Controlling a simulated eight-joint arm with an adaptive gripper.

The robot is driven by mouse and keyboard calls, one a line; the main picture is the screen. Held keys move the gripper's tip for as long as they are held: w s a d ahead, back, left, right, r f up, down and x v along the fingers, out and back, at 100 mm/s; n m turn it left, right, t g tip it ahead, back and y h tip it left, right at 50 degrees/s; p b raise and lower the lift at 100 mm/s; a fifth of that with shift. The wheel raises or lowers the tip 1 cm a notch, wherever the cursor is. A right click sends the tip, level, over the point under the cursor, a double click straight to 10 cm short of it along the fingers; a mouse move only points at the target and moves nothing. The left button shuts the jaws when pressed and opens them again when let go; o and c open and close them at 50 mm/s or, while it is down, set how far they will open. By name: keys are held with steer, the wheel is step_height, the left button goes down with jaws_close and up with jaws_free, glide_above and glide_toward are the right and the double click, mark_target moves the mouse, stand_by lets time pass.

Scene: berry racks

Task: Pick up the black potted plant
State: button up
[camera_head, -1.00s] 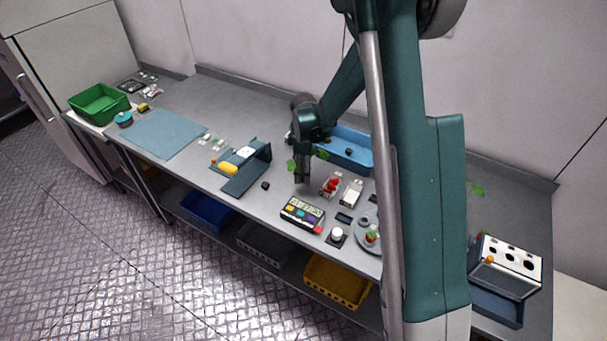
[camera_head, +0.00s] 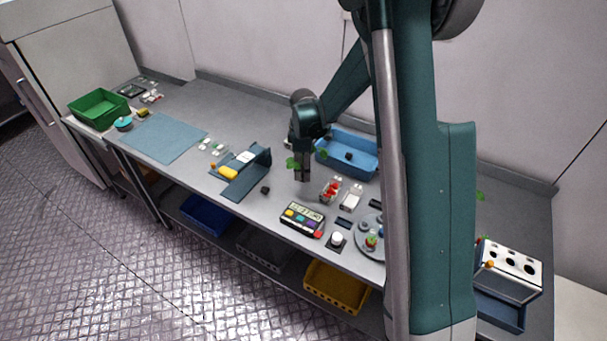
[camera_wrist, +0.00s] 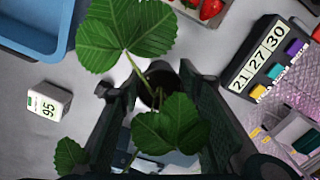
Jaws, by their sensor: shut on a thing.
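The black potted plant shows in the wrist view as a small dark round pot (camera_wrist: 157,88) with thin stems and several large toothed green leaves. My gripper (camera_wrist: 150,82) has its two dark fingers on either side of the pot and is shut on it. The leaves hide part of the pot and the fingers. In the head view my gripper (camera_head: 302,174) points down over the middle of the bench, and green leaves (camera_head: 293,163) stick out beside it. The pot itself is hard to make out there.
A blue tray (camera_head: 374,172) lies behind and right of my gripper. A strawberry box (camera_head: 329,190), a white box (camera_head: 351,197), a timer panel (camera_head: 302,219) and a round grey plate (camera_head: 363,246) lie nearby. A dark blue stand (camera_head: 258,165) is left. Bench is clear behind it.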

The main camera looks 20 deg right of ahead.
steer(key=shift+r, duration=3.4)
